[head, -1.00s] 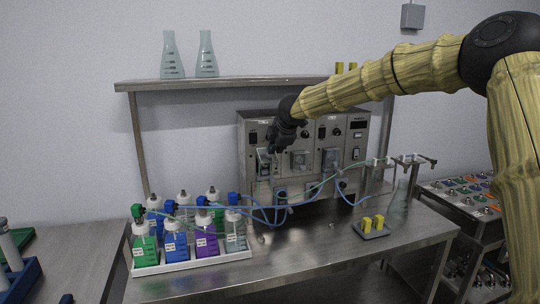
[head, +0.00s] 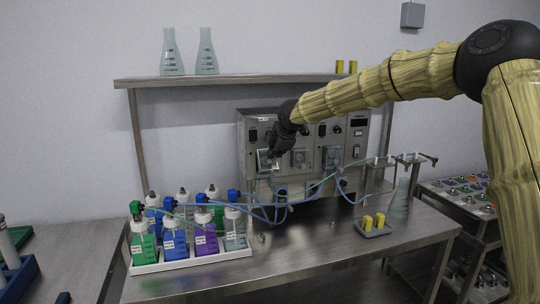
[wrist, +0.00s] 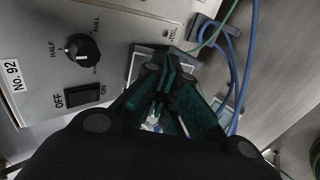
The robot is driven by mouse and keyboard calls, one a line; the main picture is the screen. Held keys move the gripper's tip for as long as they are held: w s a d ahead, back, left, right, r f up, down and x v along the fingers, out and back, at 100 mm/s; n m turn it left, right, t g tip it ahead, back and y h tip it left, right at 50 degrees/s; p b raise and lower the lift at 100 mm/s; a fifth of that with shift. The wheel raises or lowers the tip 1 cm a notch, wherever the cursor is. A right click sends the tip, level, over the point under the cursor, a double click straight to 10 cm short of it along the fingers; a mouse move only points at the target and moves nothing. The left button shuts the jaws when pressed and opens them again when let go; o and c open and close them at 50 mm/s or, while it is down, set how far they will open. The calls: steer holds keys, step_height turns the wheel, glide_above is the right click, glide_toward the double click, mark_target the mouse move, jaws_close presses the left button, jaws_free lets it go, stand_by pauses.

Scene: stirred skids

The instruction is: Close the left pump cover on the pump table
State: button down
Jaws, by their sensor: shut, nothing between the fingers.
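The grey pump unit (head: 252,122) stands at the back of the steel pump table (head: 300,262). The left pump cover (head: 263,161), a small pale framed panel, is on the lower left of its front. It looks near the front face, but I cannot tell whether it is fully closed. My gripper (head: 273,154) is shut and empty, right in front of the cover and hiding part of it. In the wrist view, my gripper's fingertips (wrist: 172,64) lie over the cover's grey frame (wrist: 140,62). Whether they touch it is unclear.
Blue and green tubes (head: 265,207) run below the pumps to a tray of bottles (head: 195,262) at left. The middle (head: 301,160) and right (head: 332,157) pump covers are beside the left one. A shelf (head: 240,82) spans above. A knob (wrist: 82,48) and switch (wrist: 84,95) are near my gripper.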

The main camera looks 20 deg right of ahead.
mark_target(274, 162)
steer(key=shift+w+f+b, duration=0.15)
steer(key=shift+f+b, duration=0.65)
steer(key=shift+f, duration=0.5)
steer(key=shift+w+f, duration=0.1)
steer(key=shift+f, duration=0.1)
steer(key=shift+w+f+b, duration=0.25)
steer(key=shift+f+b, duration=0.2)
steer(key=shift+f, duration=0.05)
steer(key=shift+w, duration=0.1)
steer(key=shift+w+a+f, duration=0.1)
steer(key=shift+w+f, duration=0.35)
steer(key=shift+f, duration=0.05)
steer(key=shift+r, duration=0.15)
